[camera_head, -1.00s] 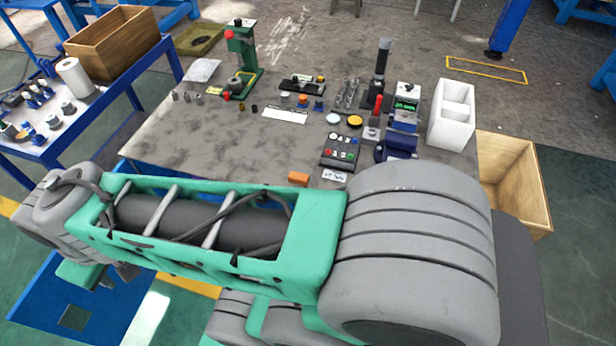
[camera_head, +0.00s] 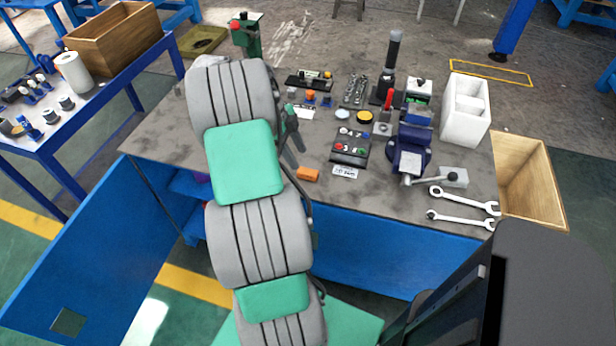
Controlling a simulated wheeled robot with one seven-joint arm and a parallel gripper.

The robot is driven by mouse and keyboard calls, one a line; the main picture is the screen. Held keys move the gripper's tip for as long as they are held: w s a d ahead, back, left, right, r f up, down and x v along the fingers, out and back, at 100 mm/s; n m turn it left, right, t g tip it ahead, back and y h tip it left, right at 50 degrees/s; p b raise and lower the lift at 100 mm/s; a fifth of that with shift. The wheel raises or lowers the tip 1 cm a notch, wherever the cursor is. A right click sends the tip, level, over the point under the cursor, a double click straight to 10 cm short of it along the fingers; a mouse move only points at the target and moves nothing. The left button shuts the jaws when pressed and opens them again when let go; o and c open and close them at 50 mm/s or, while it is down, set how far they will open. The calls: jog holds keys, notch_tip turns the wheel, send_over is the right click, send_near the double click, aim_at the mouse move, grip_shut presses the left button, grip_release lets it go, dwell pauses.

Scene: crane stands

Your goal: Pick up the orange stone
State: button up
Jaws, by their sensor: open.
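The orange stone (camera_head: 308,174) is a small orange block lying on the grey workbench top (camera_head: 395,192) near its front edge. My gripper (camera_head: 292,143) shows as dark fingers jutting out at the right side of my arm, behind and slightly left of the stone. It is open and appears apart from the stone. The arm hides most of the gripper's body, and I cannot tell its height above the bench.
A panel with coloured buttons (camera_head: 351,147) lies right of the gripper. Farther right are a blue vise (camera_head: 408,150), two wrenches (camera_head: 462,208) and a white divided box (camera_head: 465,110). A wooden crate (camera_head: 530,175) stands off the right edge.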

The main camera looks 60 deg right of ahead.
aim_at(305, 171)
jog(key=x, duration=0.6)
jog(key=shift+f, duration=0.2)
jog(key=shift+c, duration=0.4)
jog(key=shift+w, duration=0.1)
grip_shut()
